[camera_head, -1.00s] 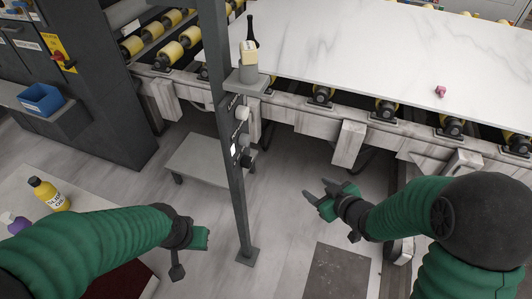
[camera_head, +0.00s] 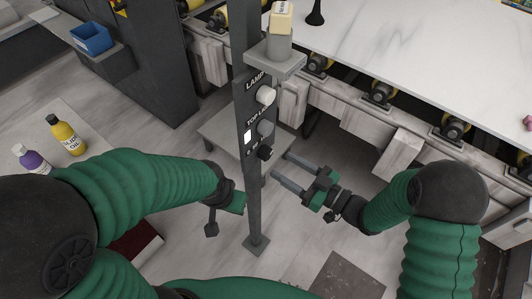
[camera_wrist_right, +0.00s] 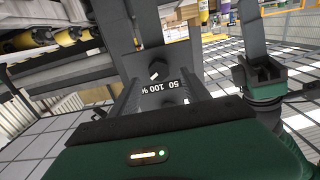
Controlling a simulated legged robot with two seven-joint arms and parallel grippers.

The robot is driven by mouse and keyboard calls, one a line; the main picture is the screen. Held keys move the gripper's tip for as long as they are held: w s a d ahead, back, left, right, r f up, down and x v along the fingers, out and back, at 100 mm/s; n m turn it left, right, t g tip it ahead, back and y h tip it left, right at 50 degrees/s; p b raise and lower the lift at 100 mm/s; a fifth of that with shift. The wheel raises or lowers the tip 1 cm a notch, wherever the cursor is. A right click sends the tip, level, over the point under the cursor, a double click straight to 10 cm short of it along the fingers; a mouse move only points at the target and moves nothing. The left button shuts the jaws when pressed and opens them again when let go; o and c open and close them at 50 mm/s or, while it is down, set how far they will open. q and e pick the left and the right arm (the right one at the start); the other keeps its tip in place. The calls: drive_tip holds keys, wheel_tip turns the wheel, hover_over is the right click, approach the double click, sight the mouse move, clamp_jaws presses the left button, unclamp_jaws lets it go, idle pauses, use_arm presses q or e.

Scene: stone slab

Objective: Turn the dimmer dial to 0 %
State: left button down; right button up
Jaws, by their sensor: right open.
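A dark upright post (camera_head: 254,190) carries a white dial (camera_head: 266,95), a grey dial (camera_head: 265,128) and a black dial (camera_head: 265,152), one below the other. Labels beside them begin "LAMP" and "TOP L". In the right wrist view, a scale label (camera_wrist_right: 165,86) reading "50 100 %" shows upside down between my fingers; the dial setting cannot be read. My right gripper (camera_head: 281,165) is open, its two fingers pointing at the post just right of and below the black dial, apparently apart from it. My left gripper (camera_head: 238,202) is left of the post; its jaws are unclear.
A grey shelf (camera_head: 276,58) on the post holds a cup with a yellowish block. The stone slab (camera_head: 420,70) on rollers is behind, right. A low grey platform (camera_head: 215,135) stands behind the post. Bottles (camera_head: 67,138) stand at left.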

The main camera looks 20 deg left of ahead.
sight(269, 155)
drive_tip(key=a, duration=0.1)
drive_tip(key=w, duration=0.1)
drive_tip(key=a, duration=0.1)
drive_tip(key=shift+w+a+r, duration=0.25)
drive_tip(key=shift+w+a, duration=0.05)
drive_tip(key=shift+w, duration=0.05)
drive_tip(key=x, duration=0.3)
drive_tip(key=shift+s+a+f, duration=0.15)
drive_tip(key=shift+s+a, duration=0.05)
drive_tip(key=shift+a, duration=0.2)
drive_tip(key=shift+s, duration=0.1)
drive_tip(key=shift+c, duration=0.3)
drive_tip(key=shift+d, duration=0.55)
drive_tip(key=c, duration=0.7)
use_arm(q)
drive_tip(key=shift+s+d+r, duration=0.1)
drive_tip(key=shift+d+r, duration=0.1)
drive_tip(key=shift+d, duration=0.25)
drive_tip(key=shift+s+d+r, duration=0.1)
drive_tip(key=shift+d+r, duration=0.05)
drive_tip(key=shift+d, duration=0.25)
use_arm(e)
drive_tip(key=shift+a, duration=0.1)
clamp_jaws()
